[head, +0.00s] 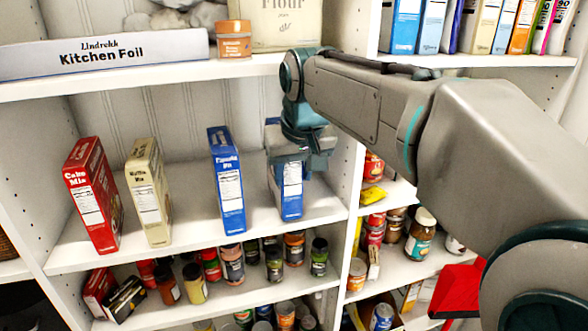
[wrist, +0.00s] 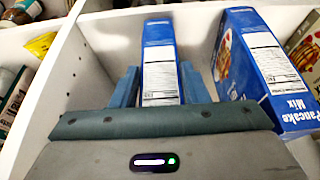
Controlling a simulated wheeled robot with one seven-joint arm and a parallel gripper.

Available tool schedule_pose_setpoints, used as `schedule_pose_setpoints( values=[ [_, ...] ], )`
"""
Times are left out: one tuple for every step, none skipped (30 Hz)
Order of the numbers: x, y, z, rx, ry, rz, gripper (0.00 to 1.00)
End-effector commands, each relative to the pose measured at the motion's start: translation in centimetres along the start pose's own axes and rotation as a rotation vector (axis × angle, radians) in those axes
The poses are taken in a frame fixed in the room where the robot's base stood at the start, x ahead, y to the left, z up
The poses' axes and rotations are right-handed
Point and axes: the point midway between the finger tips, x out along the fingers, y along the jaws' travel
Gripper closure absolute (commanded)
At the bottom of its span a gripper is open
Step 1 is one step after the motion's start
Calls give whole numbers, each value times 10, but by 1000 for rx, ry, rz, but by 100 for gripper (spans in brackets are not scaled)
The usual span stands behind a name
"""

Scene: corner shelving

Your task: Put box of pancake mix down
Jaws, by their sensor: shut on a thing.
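My gripper (head: 302,155) is shut on a blue box of pancake mix (head: 290,192) at the right end of the middle shelf (head: 185,228). The box is upright, and its base is at or just above the shelf surface; I cannot tell if it touches. In the wrist view the held box (wrist: 160,62) stands between the two blue fingers of my gripper (wrist: 158,86), its white label panel facing the camera. A second blue pancake mix box (head: 228,182) stands to its left, apart from it; it also shows at the right of the wrist view (wrist: 262,65).
A red cake mix box (head: 92,195) and a cream muffin mix box (head: 148,192) stand further left. The white upright panel (head: 347,165) is close to the right of the held box. Jars (head: 232,264) fill the shelf below. A kitchen foil box (head: 105,54) lies above.

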Motion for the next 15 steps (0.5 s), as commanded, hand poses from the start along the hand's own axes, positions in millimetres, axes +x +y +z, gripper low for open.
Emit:
schedule_pose_setpoints(
  values=[
    [0, 0, 0, 0, 1, 0, 80],
    [0, 0, 0, 0, 1, 0, 80],
    [0, 0, 0, 0, 1, 0, 80],
    [0, 0, 0, 0, 1, 0, 80],
    [0, 0, 0, 0, 1, 0, 80],
    [0, 0, 0, 0, 0, 0, 80],
    [1, 0, 1, 0, 0, 0, 80],
    [2, 0, 1, 0, 0, 0, 80],
    [4, 0, 2, 0, 0, 0, 80],
    [5, 0, 2, 0, 0, 0, 80],
    [3, 0, 2, 0, 0, 0, 51],
    [3, 0, 1, 0, 0, 0, 40],
    [3, 0, 1, 0, 0, 0, 37],
    [3, 0, 1, 0, 0, 0, 37],
    [3, 0, 1, 0, 0, 0, 37]
  ],
)
